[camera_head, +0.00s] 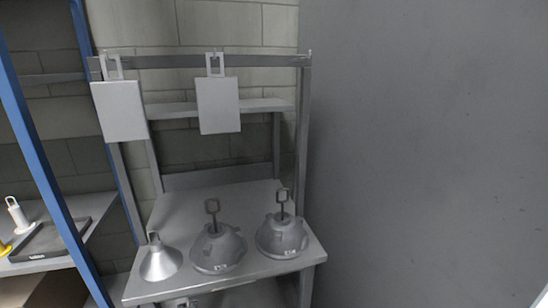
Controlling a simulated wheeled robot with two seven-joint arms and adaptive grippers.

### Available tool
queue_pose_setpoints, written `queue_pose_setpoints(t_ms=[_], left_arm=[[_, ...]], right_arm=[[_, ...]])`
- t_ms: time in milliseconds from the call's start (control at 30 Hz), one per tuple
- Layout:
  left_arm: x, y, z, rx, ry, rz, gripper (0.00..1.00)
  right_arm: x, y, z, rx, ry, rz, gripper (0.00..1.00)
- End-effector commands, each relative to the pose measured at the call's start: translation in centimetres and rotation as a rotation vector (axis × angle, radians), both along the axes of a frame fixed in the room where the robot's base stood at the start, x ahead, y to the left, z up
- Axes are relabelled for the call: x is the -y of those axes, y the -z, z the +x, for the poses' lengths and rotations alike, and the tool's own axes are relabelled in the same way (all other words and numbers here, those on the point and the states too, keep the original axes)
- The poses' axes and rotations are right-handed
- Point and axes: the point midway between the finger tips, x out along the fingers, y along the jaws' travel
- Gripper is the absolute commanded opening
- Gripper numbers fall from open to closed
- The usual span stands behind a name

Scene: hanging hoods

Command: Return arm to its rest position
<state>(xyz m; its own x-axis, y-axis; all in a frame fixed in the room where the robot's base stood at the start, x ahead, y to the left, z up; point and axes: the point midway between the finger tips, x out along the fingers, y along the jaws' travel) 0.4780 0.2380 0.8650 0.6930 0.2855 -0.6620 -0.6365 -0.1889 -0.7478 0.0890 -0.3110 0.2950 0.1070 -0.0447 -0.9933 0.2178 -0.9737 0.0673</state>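Neither of my grippers nor any part of my arms shows in the head view. A grey metal workbench (190,208) stands ahead. On its front part are two dark grey hoods with loop handles, a middle hood (217,250) and a right hood (281,238). A lighter, smaller cone-shaped hood (160,262) stands at the left front corner. All three rest upright on the bench top.
Two blank light plates, left (120,110) and right (218,105), hang from the bench's upper rail (180,61). A blue-posted rack (40,150) with a dark tray (50,240) stands left. A grey wall (430,150) fills the right. The bench top behind the hoods is clear.

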Motion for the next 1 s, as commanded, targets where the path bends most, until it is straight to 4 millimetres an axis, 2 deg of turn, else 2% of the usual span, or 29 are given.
queue_pose_setpoints(t_ms=[300,600,1000], left_arm=[[0.0,2.6,-5.5,-0.088,-0.295,-0.371,0.30],[0.6,3.9,-10.5,-0.178,-0.583,-0.652,0.30],[1.2,4.2,-13.9,-0.246,-0.797,-0.816,0.30]], right_arm=[[0.0,0.0,0.6,0.007,0.000,0.000,0.49],[0.0,-0.1,1.7,0.017,0.000,0.000,0.49],[0.0,0.0,0.5,0.006,0.000,0.000,0.49]])
